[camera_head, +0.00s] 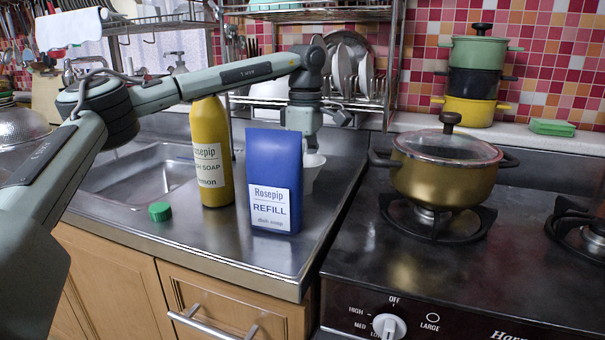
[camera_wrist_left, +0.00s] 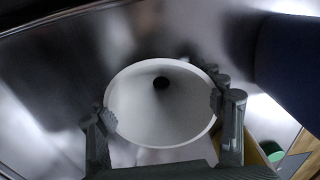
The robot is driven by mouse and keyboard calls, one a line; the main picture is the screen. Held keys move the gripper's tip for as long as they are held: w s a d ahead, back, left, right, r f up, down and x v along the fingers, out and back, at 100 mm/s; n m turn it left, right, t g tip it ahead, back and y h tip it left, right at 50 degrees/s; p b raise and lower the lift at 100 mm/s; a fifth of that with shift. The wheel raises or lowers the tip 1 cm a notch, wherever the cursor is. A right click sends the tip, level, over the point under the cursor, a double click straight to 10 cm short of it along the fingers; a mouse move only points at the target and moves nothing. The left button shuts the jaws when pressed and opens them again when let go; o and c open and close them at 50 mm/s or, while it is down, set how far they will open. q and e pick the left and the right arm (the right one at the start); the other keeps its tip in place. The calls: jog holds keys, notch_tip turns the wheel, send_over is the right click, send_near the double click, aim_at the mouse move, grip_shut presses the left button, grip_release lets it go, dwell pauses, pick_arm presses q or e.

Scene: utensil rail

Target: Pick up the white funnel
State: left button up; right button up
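The white funnel (camera_head: 312,172) is at the counter, partly hidden behind the blue refill pouch (camera_head: 270,185) in the head view. In the left wrist view, I look into the funnel's wide round mouth (camera_wrist_left: 160,115), with the dark hole at its bottom. My left gripper (camera_head: 313,150) reaches down over the funnel from above. In the left wrist view, the left gripper (camera_wrist_left: 165,122) has one finger on each side of the rim, and both tips appear to touch it. Whether the funnel's lower end rests on the counter is hidden. My right gripper is not in view.
A yellow soap bottle (camera_head: 212,150) stands left of the pouch, and a green cap (camera_head: 159,211) lies near the counter's front. A dish rack (camera_head: 355,100) is behind my left gripper. A lidded pot (camera_head: 442,175) sits on the stove at right.

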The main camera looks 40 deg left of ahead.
pick_arm(q)
jog(key=shift+c, duration=1.3)
